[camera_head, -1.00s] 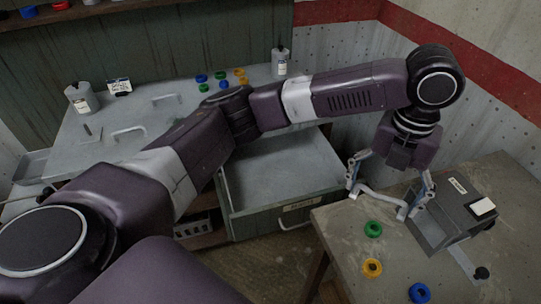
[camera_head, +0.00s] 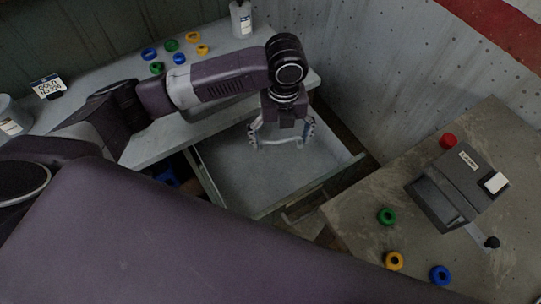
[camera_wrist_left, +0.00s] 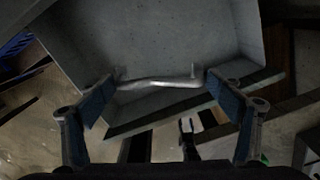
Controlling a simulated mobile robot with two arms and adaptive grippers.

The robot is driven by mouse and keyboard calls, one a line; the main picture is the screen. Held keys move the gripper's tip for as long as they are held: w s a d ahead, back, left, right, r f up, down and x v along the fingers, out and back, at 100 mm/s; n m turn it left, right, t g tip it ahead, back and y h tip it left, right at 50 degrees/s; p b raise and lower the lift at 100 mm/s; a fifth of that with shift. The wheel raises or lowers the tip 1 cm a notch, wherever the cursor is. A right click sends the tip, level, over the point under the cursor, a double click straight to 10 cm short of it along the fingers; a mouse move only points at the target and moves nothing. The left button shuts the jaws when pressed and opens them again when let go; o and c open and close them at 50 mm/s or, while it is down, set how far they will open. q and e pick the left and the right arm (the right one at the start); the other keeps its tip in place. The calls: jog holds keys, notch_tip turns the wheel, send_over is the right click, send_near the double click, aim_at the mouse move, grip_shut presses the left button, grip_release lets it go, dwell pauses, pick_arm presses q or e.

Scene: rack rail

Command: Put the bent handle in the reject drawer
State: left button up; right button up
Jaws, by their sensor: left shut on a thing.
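The bent handle (camera_head: 283,143) is a pale grey bar with a kinked shape. My left gripper (camera_head: 282,138) is shut on it, with one finger at each end. In the head view the gripper and handle are over the open reject drawer (camera_head: 228,178), a grey tray under the far bench. In the left wrist view the handle (camera_wrist_left: 160,82) spans between the blue-padded fingers, with the drawer (camera_wrist_left: 165,35) behind it. The height of the handle above the drawer floor is hard to tell. The drawer looks empty. My right gripper is not in view.
A bench on the right holds a dark grey box device (camera_head: 462,185), a red cap (camera_head: 448,141) and green, orange and blue rings (camera_head: 440,275). The far bench carries several coloured rings (camera_head: 172,46) and a grey canister (camera_head: 241,20). A wall stands behind the drawer.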

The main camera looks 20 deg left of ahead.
pick_arm(q)
jog(key=p, duration=0.1)
send_over(279, 175)
notch_tip(279, 175, down, 12)
jog(key=shift+f, duration=0.1)
notch_tip(279, 175, down, 5)
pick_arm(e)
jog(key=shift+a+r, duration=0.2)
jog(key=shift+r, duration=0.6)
pick_arm(q)
jog(key=shift+f, duration=0.2)
jog(key=o, duration=1)
jog(key=shift+o, duration=1.1)
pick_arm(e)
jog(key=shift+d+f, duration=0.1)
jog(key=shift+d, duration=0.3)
